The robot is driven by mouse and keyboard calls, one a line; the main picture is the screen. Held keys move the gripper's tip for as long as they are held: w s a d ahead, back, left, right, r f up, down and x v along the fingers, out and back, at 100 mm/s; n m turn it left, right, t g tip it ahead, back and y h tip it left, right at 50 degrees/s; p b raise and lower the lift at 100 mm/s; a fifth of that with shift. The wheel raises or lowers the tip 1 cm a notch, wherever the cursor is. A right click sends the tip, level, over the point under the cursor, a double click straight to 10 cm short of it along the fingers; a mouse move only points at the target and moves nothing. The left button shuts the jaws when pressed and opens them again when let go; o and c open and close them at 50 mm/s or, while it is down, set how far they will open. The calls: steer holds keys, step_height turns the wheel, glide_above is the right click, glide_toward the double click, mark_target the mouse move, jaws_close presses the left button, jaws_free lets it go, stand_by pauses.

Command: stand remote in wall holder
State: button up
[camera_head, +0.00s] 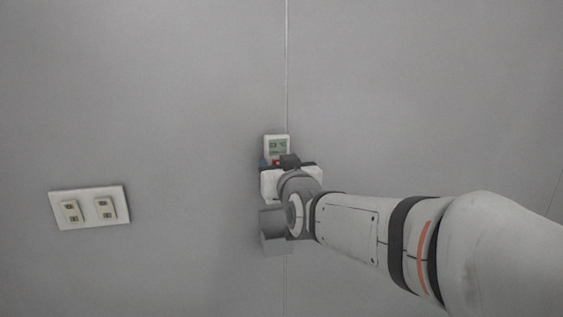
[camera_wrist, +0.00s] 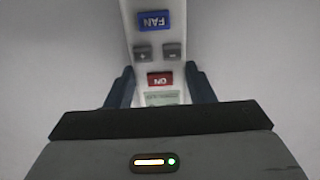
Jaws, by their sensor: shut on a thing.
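My gripper (camera_head: 277,165) is shut on a white remote (camera_head: 277,143) in front of the wall. The remote's grey-green screen end points up above the gripper in the head view. In the wrist view the remote (camera_wrist: 138,70) appears upside down between the dark blue fingers of my gripper (camera_wrist: 162,88), with a blue FAN button, two grey buttons and a red ON button. A grey box-like wall holder (camera_head: 273,235) is below my gripper, partly hidden by my wrist. The remote's lower end is hidden in the head view, so its gap to the holder cannot be told.
A white switch plate (camera_head: 88,221) with two switches is on the wall to the left. A vertical seam (camera_head: 287,60) runs down the grey wall behind the remote. The wall above and to the right is bare.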

steer(key=shift+a+f+b, duration=0.1)
steer(key=shift+f+b, duration=1.65)
steer(key=shift+f, duration=3.15)
steer(key=shift+f+b, duration=1.2)
steer(key=shift+b, duration=0.2)
steer(key=o, duration=1.2)
steer(key=shift+b+v, duration=0.5)
steer(key=shift+v, duration=3.45)
